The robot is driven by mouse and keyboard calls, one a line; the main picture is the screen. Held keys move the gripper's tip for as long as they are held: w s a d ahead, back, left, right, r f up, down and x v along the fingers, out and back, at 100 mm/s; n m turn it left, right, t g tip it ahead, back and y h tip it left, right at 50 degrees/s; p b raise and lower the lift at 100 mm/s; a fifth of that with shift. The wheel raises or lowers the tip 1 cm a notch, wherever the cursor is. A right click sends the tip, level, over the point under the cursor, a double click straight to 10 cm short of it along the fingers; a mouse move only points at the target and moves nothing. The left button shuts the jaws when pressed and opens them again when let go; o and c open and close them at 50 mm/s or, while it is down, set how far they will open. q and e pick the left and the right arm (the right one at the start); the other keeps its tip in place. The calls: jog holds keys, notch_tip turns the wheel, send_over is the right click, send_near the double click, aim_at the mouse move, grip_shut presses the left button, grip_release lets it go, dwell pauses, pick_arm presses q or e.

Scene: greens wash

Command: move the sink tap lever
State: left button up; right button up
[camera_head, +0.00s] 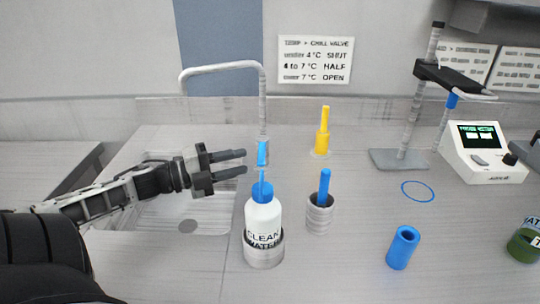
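The sink tap (263,105) is a grey pipe that rises behind the sink and bends left over it. A short blue lever (262,153) shows low on the tap's upright pipe and looks upright. My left gripper (245,162) reaches in from the left over the sink (185,215). Its two dark fingers are apart with nothing between them, and their tips point right, just left of the blue lever. I cannot tell whether they touch it. My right gripper is not clearly in view.
A white bottle with a blue cap (264,215) stands in a grey holder in front of the tap. A yellow valve (322,140), a blue-handled item in a grey cup (320,213), a blue cylinder (402,248) and a white meter (487,153) stand further right.

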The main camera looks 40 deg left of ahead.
aim_at(262, 150)
pick_arm(q)
jog(key=x, duration=0.8)
jog(key=shift+w+d+b, duration=0.1)
jog(key=shift+w+b, duration=0.1)
jog(key=shift+b, duration=0.1)
grip_shut()
